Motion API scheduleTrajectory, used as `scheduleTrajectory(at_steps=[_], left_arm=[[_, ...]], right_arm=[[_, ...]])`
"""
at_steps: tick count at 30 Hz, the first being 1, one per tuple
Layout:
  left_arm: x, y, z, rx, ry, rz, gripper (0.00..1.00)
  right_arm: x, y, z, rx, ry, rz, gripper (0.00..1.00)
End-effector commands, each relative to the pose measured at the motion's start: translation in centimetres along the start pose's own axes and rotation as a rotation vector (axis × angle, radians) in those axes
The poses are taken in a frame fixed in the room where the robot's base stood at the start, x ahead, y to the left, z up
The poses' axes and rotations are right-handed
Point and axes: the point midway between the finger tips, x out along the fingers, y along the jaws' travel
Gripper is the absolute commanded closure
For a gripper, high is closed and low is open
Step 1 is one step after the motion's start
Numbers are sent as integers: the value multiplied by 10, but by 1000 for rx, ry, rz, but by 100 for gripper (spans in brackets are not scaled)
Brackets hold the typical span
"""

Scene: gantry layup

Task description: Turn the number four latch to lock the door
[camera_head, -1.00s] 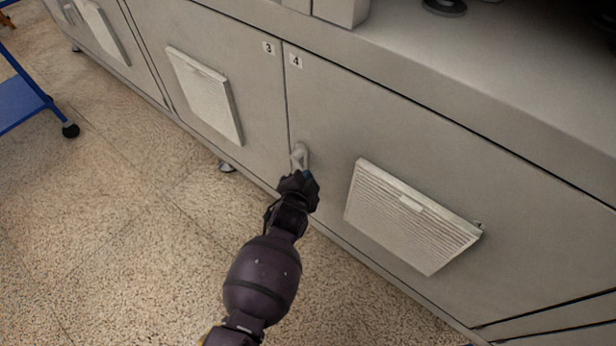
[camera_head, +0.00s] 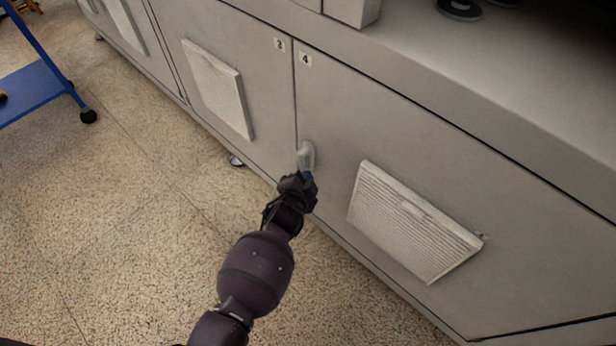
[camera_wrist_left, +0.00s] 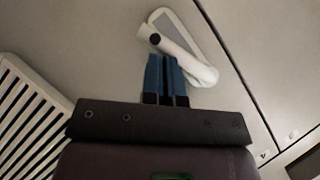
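The number four latch (camera_head: 306,155) is a pale grey handle on the door marked 4 (camera_head: 335,135), beside the seam with door 3. In the left wrist view, the latch (camera_wrist_left: 184,48) is a white lever over a longer rounded grey plate, and the lever lies at a slight angle to it. My left gripper (camera_head: 304,178) is at the latch's lower end in the head view. In the left wrist view, its blue fingers (camera_wrist_left: 165,75) are close together, with their tips at the lever's edge. I cannot tell whether they touch it. My right gripper is not in view.
A slatted vent (camera_head: 410,220) sticks out from door 4, right of the latch. Another vent (camera_head: 217,88) is on door 3 (camera_head: 265,110). The cabinet top (camera_head: 440,65) overhangs the doors. A blue cart (camera_head: 35,88) stands at the left. The speckled floor (camera_head: 120,220) is clear.

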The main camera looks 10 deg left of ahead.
Motion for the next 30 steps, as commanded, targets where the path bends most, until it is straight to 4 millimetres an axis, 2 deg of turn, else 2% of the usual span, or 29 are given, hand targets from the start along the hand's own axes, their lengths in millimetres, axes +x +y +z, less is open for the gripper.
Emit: scheduleTrajectory(at_steps=[12,30], left_arm=[[8,1,12,1,-1,2,100],[9,-1,14,0,-1,0,100]], right_arm=[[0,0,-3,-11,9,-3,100],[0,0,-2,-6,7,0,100]])
